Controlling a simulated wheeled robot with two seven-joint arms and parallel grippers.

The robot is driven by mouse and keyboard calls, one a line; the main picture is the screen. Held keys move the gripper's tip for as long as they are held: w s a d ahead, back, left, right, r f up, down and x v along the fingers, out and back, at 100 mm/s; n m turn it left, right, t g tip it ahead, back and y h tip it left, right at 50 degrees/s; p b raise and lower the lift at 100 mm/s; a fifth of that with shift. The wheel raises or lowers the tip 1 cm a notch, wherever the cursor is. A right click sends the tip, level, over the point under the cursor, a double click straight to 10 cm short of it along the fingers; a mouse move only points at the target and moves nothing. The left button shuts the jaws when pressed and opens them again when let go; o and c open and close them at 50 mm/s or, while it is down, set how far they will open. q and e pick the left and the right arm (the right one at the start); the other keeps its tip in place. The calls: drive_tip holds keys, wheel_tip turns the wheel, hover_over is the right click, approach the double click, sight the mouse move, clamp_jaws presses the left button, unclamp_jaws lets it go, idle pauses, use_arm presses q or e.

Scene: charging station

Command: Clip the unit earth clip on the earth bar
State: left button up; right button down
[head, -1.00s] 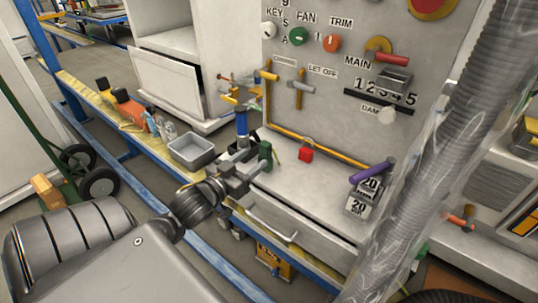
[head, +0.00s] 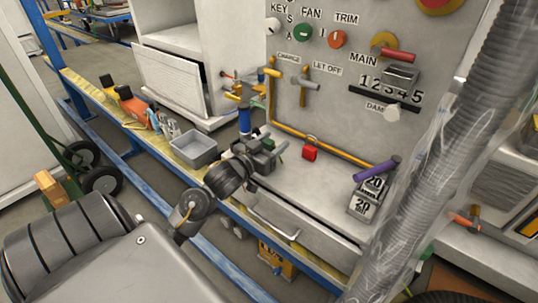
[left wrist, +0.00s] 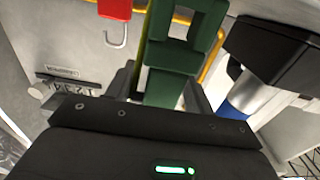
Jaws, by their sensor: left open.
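A green clip, which looks like the unit earth clip (left wrist: 172,62), stands between the two fingers of my left gripper (left wrist: 160,88) in the left wrist view. The fingers are apart, one on each side of it; I cannot tell whether they touch it. In the head view my left gripper (head: 268,152) is over the bench by the panel's lower left and hides most of the clip. A yellow bar (head: 330,150) runs along the foot of the panel; I cannot tell whether it is the earth bar. My right gripper is not in view.
A grey tray (head: 194,149) is to the left. Purple-handled weights (head: 368,192) and a ribbed hose (head: 430,170) are to the right. The bench front is clear.

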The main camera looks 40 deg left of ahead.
use_arm(q)
drive_tip(key=shift+c, duration=0.4)
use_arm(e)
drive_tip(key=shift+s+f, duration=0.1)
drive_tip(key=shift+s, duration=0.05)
use_arm(q)
drive_tip(key=c, duration=1)
